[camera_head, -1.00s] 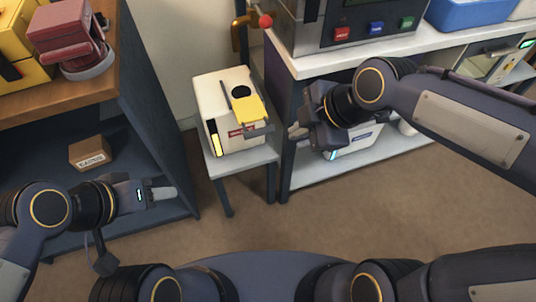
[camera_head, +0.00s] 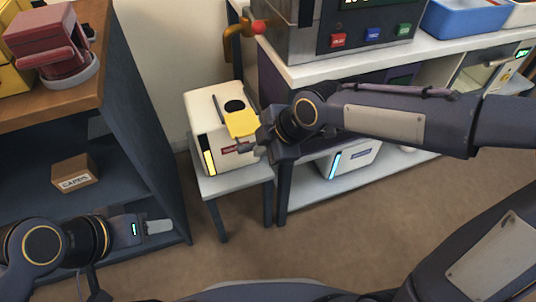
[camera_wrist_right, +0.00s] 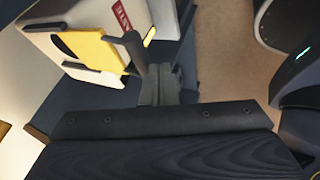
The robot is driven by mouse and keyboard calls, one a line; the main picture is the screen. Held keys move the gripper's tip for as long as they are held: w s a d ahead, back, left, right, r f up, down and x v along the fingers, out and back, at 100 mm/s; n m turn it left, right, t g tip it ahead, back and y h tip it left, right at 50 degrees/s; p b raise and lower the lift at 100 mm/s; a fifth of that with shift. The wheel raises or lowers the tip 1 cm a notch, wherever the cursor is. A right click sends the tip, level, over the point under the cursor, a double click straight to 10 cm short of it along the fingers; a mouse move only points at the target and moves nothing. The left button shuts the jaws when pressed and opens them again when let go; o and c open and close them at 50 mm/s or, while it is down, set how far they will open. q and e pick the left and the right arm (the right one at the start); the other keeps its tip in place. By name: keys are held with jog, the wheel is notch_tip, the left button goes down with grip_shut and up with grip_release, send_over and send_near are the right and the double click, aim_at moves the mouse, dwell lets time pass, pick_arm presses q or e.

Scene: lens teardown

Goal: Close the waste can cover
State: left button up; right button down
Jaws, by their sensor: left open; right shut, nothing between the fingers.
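The waste can is a white box (camera_head: 203,131) on a small grey stand, with a red label and a yellow strip on its front. Its yellow cover (camera_head: 241,123) lies on the top beside a dark round opening (camera_head: 234,106), which shows uncovered. My right gripper (camera_head: 257,142) is shut and empty at the cover's front right edge. In the right wrist view the gripper (camera_wrist_right: 146,62) is close against the yellow cover (camera_wrist_right: 88,47); whether they touch is unclear. My left gripper (camera_head: 158,227) is open and empty at the lower left, away from the can.
A dark shelf with a labelled carton (camera_head: 75,174) stands at the left. A white bench (camera_head: 330,65) with a grey machine and a blue bin (camera_head: 465,17) is at the right. Another white box (camera_head: 350,158) sits on its lower shelf. The floor in front is clear.

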aim_at(243, 128)
jog(key=shift+w+a, duration=0.1)
jog(key=shift+w, duration=0.1)
jog(key=w+p, duration=0.1)
jog(key=w, duration=0.1)
jog(key=w+a+p, duration=0.1)
jog(key=w, duration=0.2)
jog(key=w+a, duration=0.1)
jog(key=w, duration=0.1)
jog(key=shift+w+a+r+p, duration=0.1)
jog(key=shift+w+a+p, duration=0.1)
jog(key=shift+p, duration=0.2)
pick_arm(q)
notch_tip(243, 128, up, 3)
jog(key=shift+s+f, duration=0.1)
pick_arm(e)
jog(key=shift+w, duration=0.25)
